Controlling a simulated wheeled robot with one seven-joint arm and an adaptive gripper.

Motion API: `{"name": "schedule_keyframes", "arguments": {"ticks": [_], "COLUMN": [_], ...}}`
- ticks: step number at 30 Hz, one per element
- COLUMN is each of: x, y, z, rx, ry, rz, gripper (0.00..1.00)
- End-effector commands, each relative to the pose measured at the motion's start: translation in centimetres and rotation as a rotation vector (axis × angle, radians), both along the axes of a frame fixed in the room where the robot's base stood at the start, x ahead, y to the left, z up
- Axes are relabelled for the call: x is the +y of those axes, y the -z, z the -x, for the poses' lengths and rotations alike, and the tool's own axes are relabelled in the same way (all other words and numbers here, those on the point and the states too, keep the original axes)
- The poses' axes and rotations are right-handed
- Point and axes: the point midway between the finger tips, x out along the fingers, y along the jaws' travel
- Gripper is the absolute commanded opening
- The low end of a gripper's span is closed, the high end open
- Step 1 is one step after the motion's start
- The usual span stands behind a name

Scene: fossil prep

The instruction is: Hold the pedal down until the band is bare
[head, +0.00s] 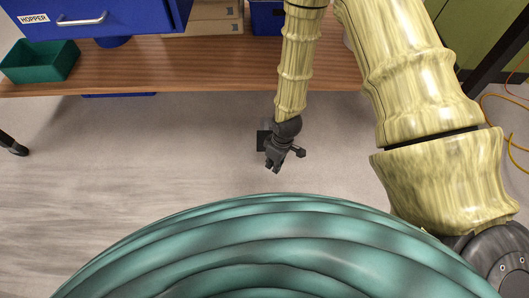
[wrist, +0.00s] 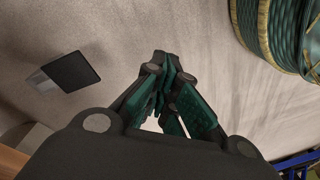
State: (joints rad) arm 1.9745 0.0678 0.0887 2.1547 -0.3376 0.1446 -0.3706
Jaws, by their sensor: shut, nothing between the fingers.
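The pedal (wrist: 73,71) is a black plate on a grey base on the floor, left of my fingers in the wrist view. In the head view a dark square that looks like the pedal (head: 262,141) shows at the left of my wrist, partly hidden by it. My gripper (head: 273,168) points down over the floor in front of the bench. In the wrist view my gripper (wrist: 163,62) is shut and empty, apart from the pedal in the picture. I cannot tell its height above the floor. I see no band in either view.
A blue unit labelled HOPPER (head: 92,17) stands at the back left on a wooden bench (head: 205,72). A green bin (head: 40,62) sits at the bench's left end. An orange cable (head: 507,125) lies at right. The floor (head: 130,150) to the left is mostly clear.

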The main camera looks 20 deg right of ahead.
Motion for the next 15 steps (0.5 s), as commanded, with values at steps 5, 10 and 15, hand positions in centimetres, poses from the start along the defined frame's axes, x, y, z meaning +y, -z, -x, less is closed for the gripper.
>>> {"name": "schedule_keyframes", "arguments": {"ticks": [5,10,15], "x": [0.2,-0.3,-0.9], "y": [2.3,2.4,1.7], "z": [-6.2,-11.4,-15.3], "rx": [-0.036,-0.062,-0.08], "ry": [-0.207,-0.396,-0.533], "rz": [0.017,0.059,0.106], "gripper": [0.0,0.0,0.0]}}
